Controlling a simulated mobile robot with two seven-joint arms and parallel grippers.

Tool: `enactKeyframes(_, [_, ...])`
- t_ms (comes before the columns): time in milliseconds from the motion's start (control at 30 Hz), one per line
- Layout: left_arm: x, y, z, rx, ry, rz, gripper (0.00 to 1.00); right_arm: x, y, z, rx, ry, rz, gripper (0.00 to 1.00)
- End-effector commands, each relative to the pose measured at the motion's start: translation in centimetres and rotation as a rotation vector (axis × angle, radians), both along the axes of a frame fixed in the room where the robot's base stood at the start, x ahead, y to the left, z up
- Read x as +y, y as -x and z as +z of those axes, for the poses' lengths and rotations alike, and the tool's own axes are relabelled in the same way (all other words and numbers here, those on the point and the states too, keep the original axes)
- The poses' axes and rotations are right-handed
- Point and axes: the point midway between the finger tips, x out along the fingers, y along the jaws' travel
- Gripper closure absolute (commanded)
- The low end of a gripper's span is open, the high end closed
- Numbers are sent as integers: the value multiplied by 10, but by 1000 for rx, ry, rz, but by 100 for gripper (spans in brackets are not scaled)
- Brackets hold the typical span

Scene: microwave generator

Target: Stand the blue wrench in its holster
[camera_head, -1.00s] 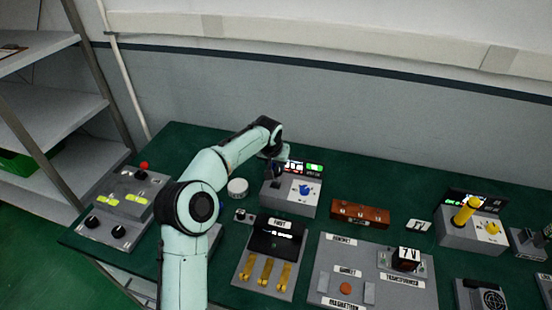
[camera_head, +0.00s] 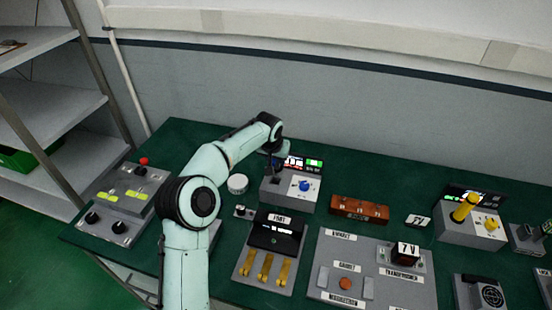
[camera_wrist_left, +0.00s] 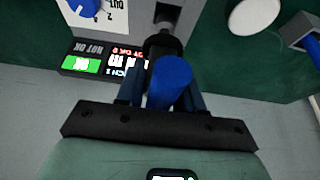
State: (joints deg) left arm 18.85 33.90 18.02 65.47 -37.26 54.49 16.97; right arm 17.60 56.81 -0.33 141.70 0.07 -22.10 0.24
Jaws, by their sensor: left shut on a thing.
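The blue wrench handle (camera_wrist_left: 170,82) sits between the fingers of my left gripper (camera_wrist_left: 165,95), which is shut on it, in the left wrist view. Its dark shank points away toward a grey part of the grey box with the blue knob (camera_wrist_left: 85,7); whether it touches the box is unclear. In the head view, my left gripper (camera_head: 274,166) is over the left part of that grey box (camera_head: 288,196), and the wrench is mostly hidden. A grey block with a blue part (camera_wrist_left: 311,44), possibly the holster, shows at the right edge of the left wrist view. My right gripper is not in view.
A white round item (camera_head: 238,184) stands left of the box. A lit display (camera_head: 300,162) stands behind it. The green tabletop behind is mostly clear.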

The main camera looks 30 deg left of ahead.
Motion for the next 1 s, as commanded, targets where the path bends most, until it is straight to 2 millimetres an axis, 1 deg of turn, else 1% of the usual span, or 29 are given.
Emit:
enactKeyframes(633, [1, 2, 1, -3, -1, 0, 100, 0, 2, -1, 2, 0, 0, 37])
enactKeyframes(1000, [0, 3, -17, -1, -1, -1, 100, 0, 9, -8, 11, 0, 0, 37])
